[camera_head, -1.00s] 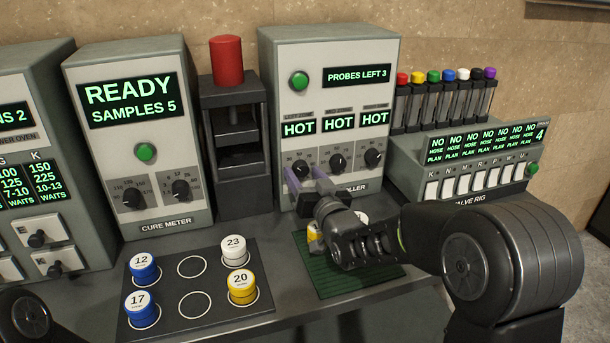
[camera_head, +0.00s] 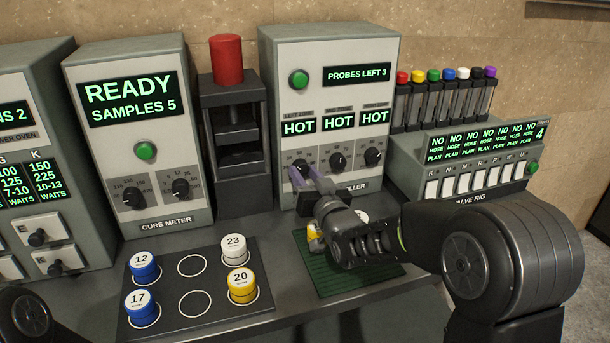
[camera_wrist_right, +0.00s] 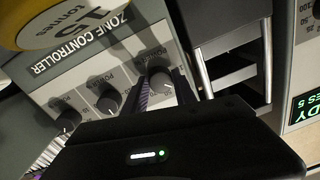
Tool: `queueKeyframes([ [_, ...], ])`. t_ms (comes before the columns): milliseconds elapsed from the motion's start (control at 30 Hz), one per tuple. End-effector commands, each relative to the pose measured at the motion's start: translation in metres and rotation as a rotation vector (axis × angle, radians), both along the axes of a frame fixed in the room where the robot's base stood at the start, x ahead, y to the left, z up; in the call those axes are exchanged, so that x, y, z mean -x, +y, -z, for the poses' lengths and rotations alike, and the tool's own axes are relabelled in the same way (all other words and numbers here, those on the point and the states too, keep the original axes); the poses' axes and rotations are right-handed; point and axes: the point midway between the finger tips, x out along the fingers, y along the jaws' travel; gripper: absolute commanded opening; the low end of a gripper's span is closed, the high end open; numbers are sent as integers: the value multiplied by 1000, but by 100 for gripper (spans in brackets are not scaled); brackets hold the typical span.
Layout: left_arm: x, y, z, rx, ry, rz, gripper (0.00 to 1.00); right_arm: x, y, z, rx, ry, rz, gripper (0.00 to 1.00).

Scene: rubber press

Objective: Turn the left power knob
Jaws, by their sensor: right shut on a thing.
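The left power knob (camera_wrist_right: 160,81) is the dark round knob of the zone controller (camera_head: 385,50) nearest the black press. My right gripper (camera_head: 305,173) has its purple-tipped fingers at this knob and is shut on it, one finger on each side. In the right wrist view the fingers (camera_wrist_right: 161,92) also straddle the knob. In the head view the fingers hide most of the knob. The zone display above it (camera_head: 299,128) reads HOT. My left gripper is not in view.
The middle knob (camera_head: 338,162) and right knob (camera_head: 373,157) are close on the right. A yellow jar (camera_head: 313,238) stands under my right wrist on the green mat (camera_head: 340,283). The black press (camera_head: 238,140) with a red top is close on the left.

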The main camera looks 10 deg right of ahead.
Motion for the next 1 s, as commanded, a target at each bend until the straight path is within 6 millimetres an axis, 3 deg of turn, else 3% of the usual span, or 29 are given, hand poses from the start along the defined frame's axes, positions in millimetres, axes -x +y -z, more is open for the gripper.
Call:
queueKeyframes([
  [467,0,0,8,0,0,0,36,0,0,1,96,-7,0,0],
  [1000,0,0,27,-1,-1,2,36,0,-1,0,516,-34,0,0],
])
